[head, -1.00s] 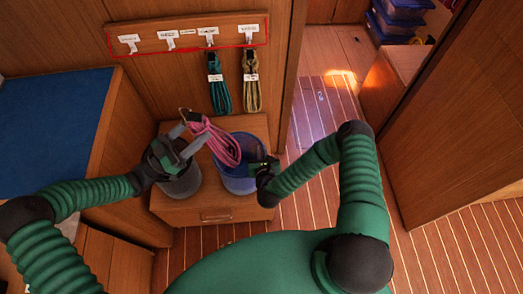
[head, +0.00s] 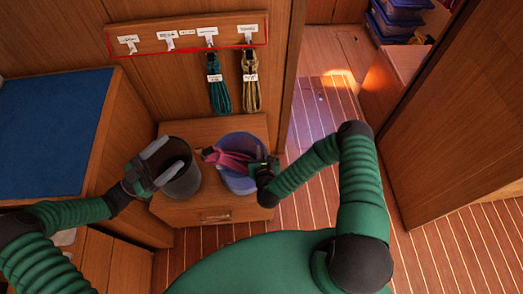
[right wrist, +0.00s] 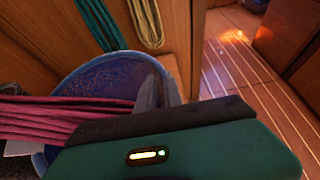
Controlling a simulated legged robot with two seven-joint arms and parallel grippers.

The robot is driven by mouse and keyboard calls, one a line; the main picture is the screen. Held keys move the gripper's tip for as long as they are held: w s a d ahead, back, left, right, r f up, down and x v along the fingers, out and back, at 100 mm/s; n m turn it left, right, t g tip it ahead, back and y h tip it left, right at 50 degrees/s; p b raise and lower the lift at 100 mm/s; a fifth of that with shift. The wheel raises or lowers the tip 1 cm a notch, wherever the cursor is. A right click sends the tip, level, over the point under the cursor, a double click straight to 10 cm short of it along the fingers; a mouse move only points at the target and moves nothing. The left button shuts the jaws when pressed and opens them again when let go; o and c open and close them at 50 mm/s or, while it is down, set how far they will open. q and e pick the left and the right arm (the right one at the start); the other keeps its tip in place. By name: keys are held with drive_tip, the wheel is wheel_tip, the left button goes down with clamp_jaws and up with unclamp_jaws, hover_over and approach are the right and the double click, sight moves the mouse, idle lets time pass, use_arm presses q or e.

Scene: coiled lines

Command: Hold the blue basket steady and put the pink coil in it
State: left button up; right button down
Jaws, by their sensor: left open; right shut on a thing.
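The blue basket (head: 240,184) stands on the wooden cabinet top. In the right wrist view the pink coil (right wrist: 60,118) crosses the left side of the blue basket (right wrist: 95,75). My left gripper (head: 165,164) is open and empty, over the grey bucket left of the basket.
The dark grey bucket (head: 184,183) stands close beside the basket. A teal coil (head: 218,95) and a tan coil (head: 251,93) hang from the hook board (head: 190,40) behind. A blue-topped bench (head: 45,130) is at the left. Open floor (head: 320,110) lies to the right.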

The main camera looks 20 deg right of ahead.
drive_tip(key=shift+s+a+f, duration=0.1)
drive_tip(key=shift+a+f, duration=0.05)
drive_tip(key=shift+f, duration=0.05)
drive_tip(key=c, duration=1.6)
unclamp_jaws()
drive_tip(key=shift+o, duration=1)
drive_tip(key=shift+r, duration=0.1)
